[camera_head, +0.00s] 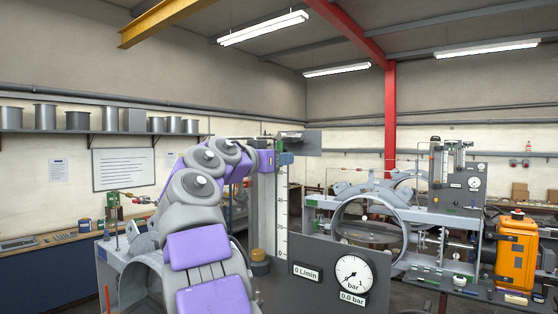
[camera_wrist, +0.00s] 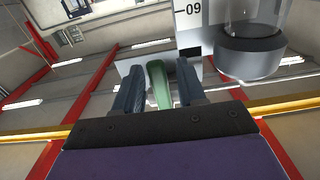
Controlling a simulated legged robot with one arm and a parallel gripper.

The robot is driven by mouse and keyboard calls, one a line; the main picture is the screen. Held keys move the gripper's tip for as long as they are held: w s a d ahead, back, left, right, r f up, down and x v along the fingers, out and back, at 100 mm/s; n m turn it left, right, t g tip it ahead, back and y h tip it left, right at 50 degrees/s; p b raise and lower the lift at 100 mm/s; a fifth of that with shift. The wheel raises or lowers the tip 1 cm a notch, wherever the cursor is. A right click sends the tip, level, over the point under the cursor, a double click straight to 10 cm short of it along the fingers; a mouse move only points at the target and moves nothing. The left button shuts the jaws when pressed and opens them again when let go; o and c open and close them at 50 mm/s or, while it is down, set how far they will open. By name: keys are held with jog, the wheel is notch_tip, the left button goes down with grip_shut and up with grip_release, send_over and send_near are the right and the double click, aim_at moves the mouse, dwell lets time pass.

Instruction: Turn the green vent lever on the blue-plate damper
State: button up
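In the wrist view a green lever (camera_wrist: 160,84) stands between the two dark fingers of my gripper (camera_wrist: 160,88). The fingers are apart, one on each side of it, with a narrow gap visible on the right; contact on the left cannot be told. A pale plate (camera_wrist: 131,66) lies behind the lever and fingertips. In the head view my gripper (camera_head: 284,159) is at the top of a tall gauge column, beyond my purple and grey arm. The lever is not distinguishable there, and I cannot make out a blue plate for certain.
A white label marked 09 (camera_wrist: 187,14) and a clear cylinder with a dark band (camera_wrist: 249,45) are close on the right in the wrist view. The scaled column (camera_head: 283,215) and a dial panel (camera_head: 325,285) stand beside my arm. An orange case (camera_head: 516,250) is far right.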

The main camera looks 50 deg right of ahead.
jog(key=shift+o, duration=1)
jog(key=shift+w+d+f, duration=0.1)
jog(key=shift+w, duration=0.1)
jog(key=shift+s, duration=0.1)
jog(key=shift+s, duration=0.1)
jog(key=shift+a+b, duration=0.5)
jog(key=shift+a, duration=0.6)
jog(key=a+b, duration=0.2)
jog(key=a, duration=0.4)
jog(key=shift+s, duration=0.25)
